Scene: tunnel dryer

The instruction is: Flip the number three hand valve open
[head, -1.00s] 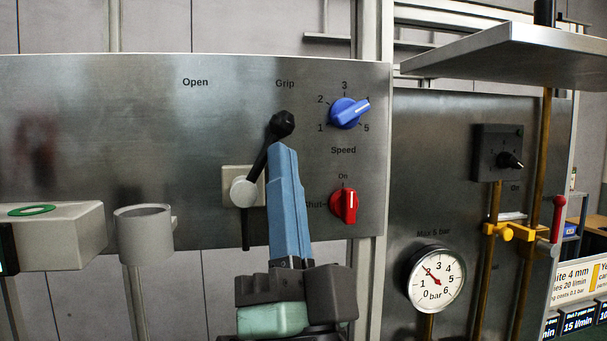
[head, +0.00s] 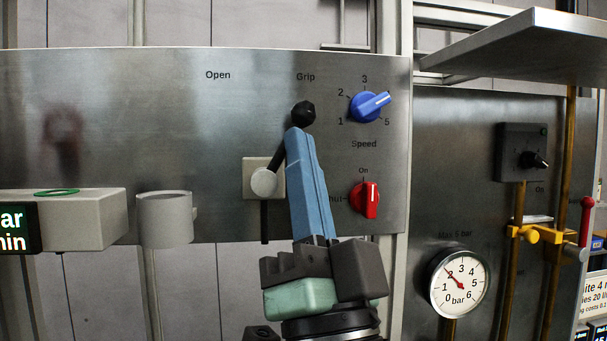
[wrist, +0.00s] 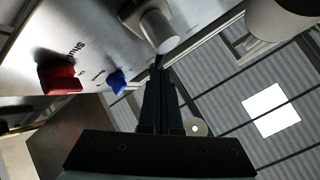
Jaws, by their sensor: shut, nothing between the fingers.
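My gripper (head: 296,133) has blue fingers, shut and empty. It points up in front of the left steel panel, just below the black knob of a lever (head: 303,113) and overlapping its rod. I cannot tell whether they touch. The lever tilts up towards "Grip" from a pale round hub (head: 264,182). The fingers (wrist: 159,85) also show in the wrist view, below a grey cylindrical part. At the right of the head view, yellow valve fittings (head: 526,234) sit on brass pipes, with a red-topped handle (head: 587,205) standing upright. I cannot read a number three on any valve.
The left panel has a blue speed knob (head: 370,106) and a red switch (head: 365,199). A pressure gauge (head: 459,284) and a black switch box (head: 524,152) are on the right panel. A metal shelf (head: 520,45) juts out above it. A grey cup-shaped holder (head: 164,219) stands left.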

